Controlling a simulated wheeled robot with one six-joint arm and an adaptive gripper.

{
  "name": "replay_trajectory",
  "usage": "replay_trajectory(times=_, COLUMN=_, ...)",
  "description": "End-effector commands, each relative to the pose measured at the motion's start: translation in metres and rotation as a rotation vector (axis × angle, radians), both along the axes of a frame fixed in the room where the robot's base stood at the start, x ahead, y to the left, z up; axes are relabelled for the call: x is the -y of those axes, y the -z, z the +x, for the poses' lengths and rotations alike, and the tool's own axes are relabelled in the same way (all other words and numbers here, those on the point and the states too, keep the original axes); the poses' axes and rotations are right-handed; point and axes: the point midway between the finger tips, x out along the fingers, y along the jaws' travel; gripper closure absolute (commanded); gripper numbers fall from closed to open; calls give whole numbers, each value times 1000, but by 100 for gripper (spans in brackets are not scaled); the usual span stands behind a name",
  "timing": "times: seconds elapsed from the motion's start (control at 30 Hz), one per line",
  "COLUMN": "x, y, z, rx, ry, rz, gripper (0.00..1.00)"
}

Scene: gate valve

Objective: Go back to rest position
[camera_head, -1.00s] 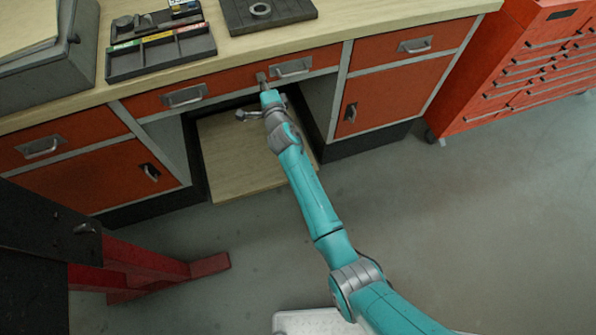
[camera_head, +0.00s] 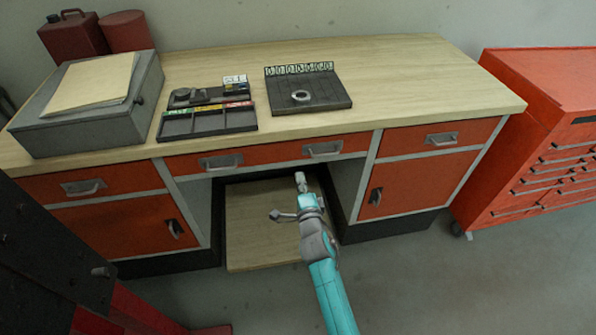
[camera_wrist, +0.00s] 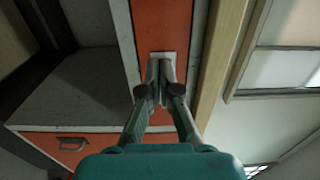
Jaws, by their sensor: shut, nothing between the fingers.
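My gripper (camera_head: 300,182) is in front of the workbench, low by the open knee space under the middle drawer. In the wrist view my gripper (camera_wrist: 167,66) has its two fingertips close together, with nothing seen between them. Just behind the tips is an orange front (camera_wrist: 160,25) with a small pale plate. I cannot tell whether the tips touch it. My teal arm reaches up from the bottom of the head view.
The workbench (camera_head: 430,85) carries a grey box (camera_head: 85,125), a black tray (camera_head: 205,122) and a dark board (camera_head: 325,92) with a ring on it. Its middle drawer (camera_head: 270,152) looks shut. A red tool cabinet (camera_head: 500,185) stands right. Dark machinery (camera_head: 45,245) is at the left. Floor at right is clear.

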Motion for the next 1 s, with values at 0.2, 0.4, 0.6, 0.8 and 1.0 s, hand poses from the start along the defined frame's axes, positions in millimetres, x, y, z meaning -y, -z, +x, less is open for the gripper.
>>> replay_trajectory(times=0.2, x=8, y=1, z=-29, rx=-2, ry=0, rz=-2, gripper=100)
replay_trajectory(times=0.4, x=11, y=0, z=-40, rx=-1, ry=0, rz=0, gripper=100)
replay_trajectory(times=0.6, x=12, y=1, z=-41, rx=-1, ry=0, rz=-1, gripper=100)
replay_trajectory(times=0.8, x=30, y=18, z=-64, rx=0, ry=8, rz=-66, gripper=100)
replay_trajectory(times=1.0, x=71, y=50, z=-126, rx=11, ry=20, rz=-238, gripper=100)
